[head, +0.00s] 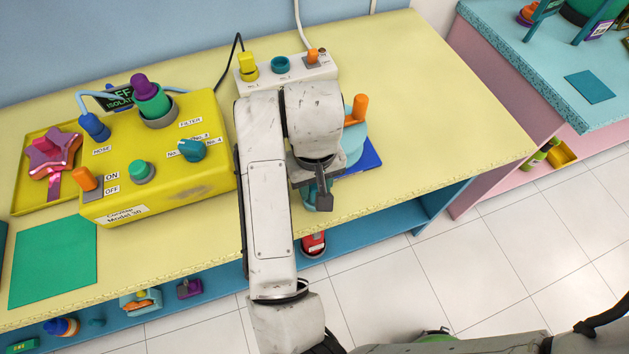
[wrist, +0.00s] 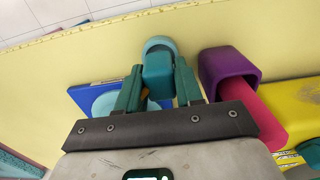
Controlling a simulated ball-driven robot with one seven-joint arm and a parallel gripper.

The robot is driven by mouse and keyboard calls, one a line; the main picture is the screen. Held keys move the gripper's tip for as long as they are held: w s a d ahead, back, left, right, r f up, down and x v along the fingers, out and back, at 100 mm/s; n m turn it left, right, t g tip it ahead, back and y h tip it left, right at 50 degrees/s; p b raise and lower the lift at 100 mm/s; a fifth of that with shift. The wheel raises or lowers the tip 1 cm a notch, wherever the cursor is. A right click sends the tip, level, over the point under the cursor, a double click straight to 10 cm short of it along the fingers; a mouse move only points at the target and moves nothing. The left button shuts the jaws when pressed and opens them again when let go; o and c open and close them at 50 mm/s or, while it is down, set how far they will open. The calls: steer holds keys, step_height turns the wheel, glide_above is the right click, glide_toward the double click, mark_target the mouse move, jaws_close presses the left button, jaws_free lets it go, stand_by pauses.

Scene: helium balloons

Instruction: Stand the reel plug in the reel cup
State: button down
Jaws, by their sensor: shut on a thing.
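My gripper (wrist: 158,66) is shut on a teal block-like piece, which I take to be the reel plug (wrist: 157,80). In the head view my wrist hides most of it, and some teal (head: 311,197) shows below the jaws near the table's front edge. A rounded, paler teal rim (wrist: 160,44) shows at the plug's far end in the wrist view; it may be the reel cup, and I cannot tell whether the plug is in it. The light-blue reel (head: 352,140) with an orange handle (head: 358,109) stands on a blue base (head: 369,158), right of my gripper.
A yellow control box (head: 205,115) stands left of my arm. A white socket strip (head: 285,72) lies behind. In the wrist view, a purple-ended (wrist: 228,72) pink piece (wrist: 258,118) is close beside the jaws. The table's right side (head: 440,110) is clear.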

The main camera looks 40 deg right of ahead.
steer(key=shift+f+b, duration=0.35)
steer(key=shift+f, duration=0.2)
steer(key=c, duration=0.6)
jaws_free()
steer(key=shift+c, duration=0.2)
steer(key=shift+r, duration=0.1)
step_height(320, 180, up, 8)
steer(key=p, duration=0.8)
